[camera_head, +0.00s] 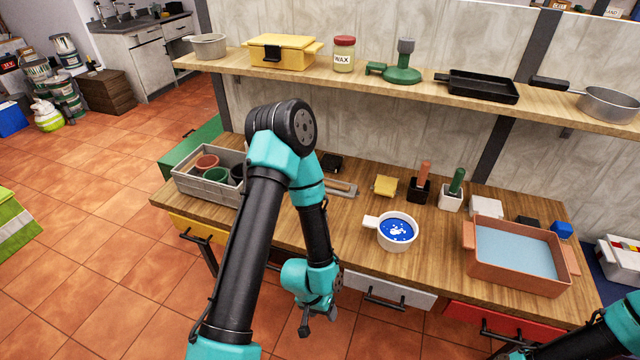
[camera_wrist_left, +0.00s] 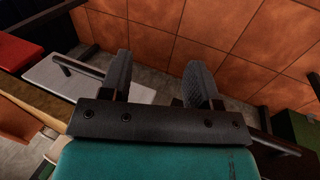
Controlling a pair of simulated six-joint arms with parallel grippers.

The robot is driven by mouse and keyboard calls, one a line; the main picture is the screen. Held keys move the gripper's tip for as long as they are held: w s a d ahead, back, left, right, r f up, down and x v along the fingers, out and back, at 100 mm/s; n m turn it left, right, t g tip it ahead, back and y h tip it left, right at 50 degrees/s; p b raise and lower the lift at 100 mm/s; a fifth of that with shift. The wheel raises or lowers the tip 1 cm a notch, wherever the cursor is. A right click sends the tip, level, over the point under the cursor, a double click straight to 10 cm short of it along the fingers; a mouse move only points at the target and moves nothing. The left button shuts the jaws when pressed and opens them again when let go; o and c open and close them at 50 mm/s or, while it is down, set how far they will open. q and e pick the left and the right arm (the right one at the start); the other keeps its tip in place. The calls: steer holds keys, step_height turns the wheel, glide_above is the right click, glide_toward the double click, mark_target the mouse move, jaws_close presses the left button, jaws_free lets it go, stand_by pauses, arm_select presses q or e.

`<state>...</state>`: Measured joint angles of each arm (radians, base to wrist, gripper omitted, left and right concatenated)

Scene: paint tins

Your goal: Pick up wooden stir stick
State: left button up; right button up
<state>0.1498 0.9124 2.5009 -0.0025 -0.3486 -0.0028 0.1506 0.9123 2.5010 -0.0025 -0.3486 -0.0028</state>
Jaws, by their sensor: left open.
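A thin brown stick-like piece (camera_head: 341,186), perhaps the wooden stir stick, lies on a small grey rest on the workbench, right of my left arm. My arm may hide part of it. My left gripper (camera_head: 318,312) hangs low in front of the bench's front edge, well away from that piece. In the left wrist view, its two dark fingers (camera_wrist_left: 160,78) are apart with nothing between them, above floor tiles. My right arm enters at the bottom right corner; its gripper end is at the picture's edge, too cut off to read.
The bench (camera_head: 345,240) carries a grey crate (camera_head: 188,190) with pots, a white pot with blue paint (camera_head: 396,248), a yellow sponge (camera_head: 385,185), two handled tools in holders and a terracotta basin (camera_head: 470,235). A shelf (camera_head: 350,84) runs above. Drawers line the front.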

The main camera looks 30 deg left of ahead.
stand_by(0.4)
arm_select(q)
steer(key=shift+c, duration=1.2)
